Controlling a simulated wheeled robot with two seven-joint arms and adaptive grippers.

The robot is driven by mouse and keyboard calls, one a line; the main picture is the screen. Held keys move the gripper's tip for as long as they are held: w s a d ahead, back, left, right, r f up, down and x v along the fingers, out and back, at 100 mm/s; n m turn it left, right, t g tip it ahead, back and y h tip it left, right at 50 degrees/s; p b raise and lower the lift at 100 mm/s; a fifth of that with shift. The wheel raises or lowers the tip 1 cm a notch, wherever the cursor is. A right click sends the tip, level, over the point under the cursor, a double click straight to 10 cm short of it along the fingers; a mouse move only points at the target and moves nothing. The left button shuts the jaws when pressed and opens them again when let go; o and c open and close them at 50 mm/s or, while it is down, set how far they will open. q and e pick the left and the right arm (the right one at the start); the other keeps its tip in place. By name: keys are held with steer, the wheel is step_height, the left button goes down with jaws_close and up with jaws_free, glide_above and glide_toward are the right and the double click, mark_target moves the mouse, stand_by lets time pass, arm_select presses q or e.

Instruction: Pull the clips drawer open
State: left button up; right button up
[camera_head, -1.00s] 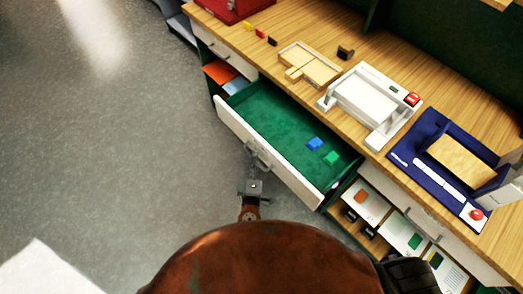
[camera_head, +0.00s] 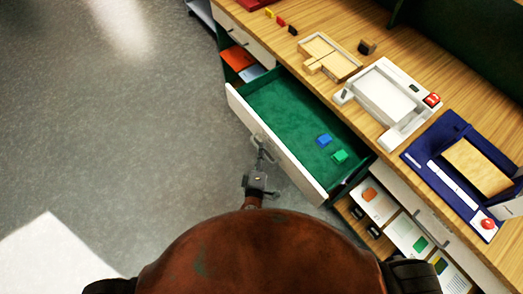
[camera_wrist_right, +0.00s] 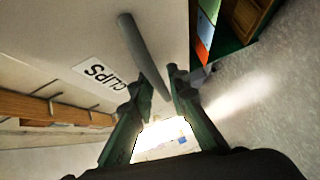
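The clips drawer has a white front (camera_head: 240,108) and a green inside, and it stands pulled out from the cabinet. A blue block (camera_head: 324,140) and a green block (camera_head: 340,156) lie in it. In the right wrist view the front shows a "CLIPS" label (camera_wrist_right: 99,74) and a grey bar handle (camera_wrist_right: 143,52). My right gripper (camera_head: 261,152) is at the handle, outside the drawer front. In the wrist view its fingers (camera_wrist_right: 155,80) are spread on both sides of the handle's near end, with gaps showing. My left gripper is not in view.
The wooden desk top (camera_head: 345,42) holds a wooden tray (camera_head: 330,57), a white device (camera_head: 388,95) and a blue board (camera_head: 430,160). Closed drawers and shelves flank the open drawer. The grey floor (camera_head: 120,130) to the left is clear.

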steer(key=v, duration=0.7)
steer(key=shift+s, duration=0.25)
stand_by(0.3)
